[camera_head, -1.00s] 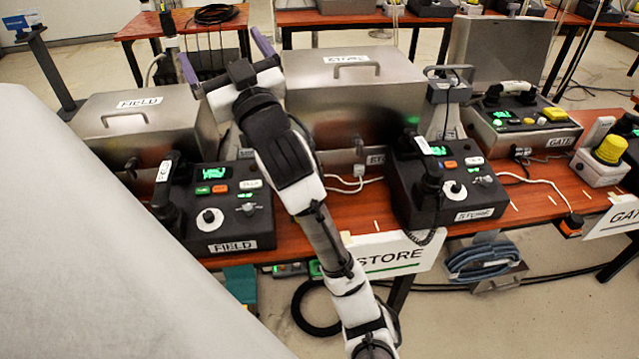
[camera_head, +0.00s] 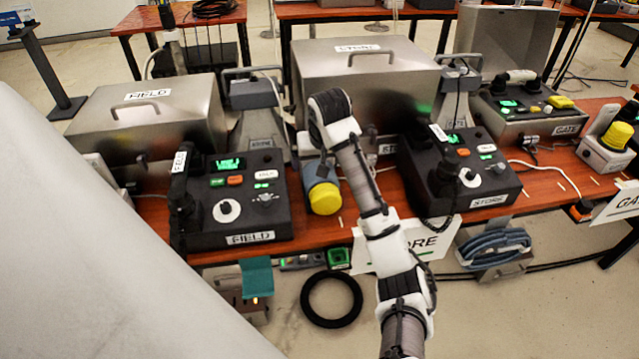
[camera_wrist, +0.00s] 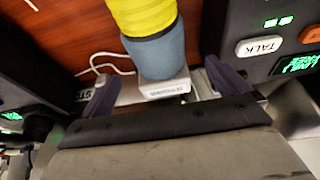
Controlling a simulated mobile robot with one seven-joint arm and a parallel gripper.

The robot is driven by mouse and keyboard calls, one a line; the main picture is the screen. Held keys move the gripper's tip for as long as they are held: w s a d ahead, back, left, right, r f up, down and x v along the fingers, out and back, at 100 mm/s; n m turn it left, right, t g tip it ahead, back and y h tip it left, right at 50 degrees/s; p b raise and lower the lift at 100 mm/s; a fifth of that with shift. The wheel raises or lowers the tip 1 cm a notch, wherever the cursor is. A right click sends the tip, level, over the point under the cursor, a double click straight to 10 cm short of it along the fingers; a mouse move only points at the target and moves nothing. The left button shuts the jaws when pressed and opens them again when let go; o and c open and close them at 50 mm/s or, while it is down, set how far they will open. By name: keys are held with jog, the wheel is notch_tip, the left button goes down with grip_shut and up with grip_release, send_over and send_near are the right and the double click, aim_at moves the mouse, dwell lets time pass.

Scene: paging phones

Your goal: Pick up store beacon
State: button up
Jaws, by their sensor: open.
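The store beacon, with a yellow cap and blue-grey body, stands in the head view (camera_head: 325,198) on the red-brown bench, between the FIELD and STORE phones. In the wrist view the beacon (camera_wrist: 158,55) rises from a white base with a label too small to read. My gripper (camera_wrist: 157,74) is open, with one dark finger on each side of the beacon's lower body and base. Gaps show on both sides; I cannot tell how deep the beacon sits between the fingers. In the head view my arm hides the gripper.
The black FIELD phone (camera_head: 235,205) stands left of the beacon and the STORE phone (camera_head: 460,175) right. The steel STORE case (camera_head: 365,85) and FIELD case (camera_head: 150,115) stand behind. A white cable (camera_wrist: 105,62) lies near the beacon. A STORE sign hangs at the bench front.

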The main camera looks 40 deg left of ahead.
jog(key=x, duration=0.4)
jog(key=p+x, duration=0.1)
jog(key=x, duration=0.4)
jog(key=shift+w+r, duration=0.1)
jog(key=shift+w, duration=0.15)
jog(key=shift+c, duration=0.4)
jog(key=c, duration=1.4)
jog(key=shift+r, duration=0.15)
jog(key=shift+c, duration=0.8)
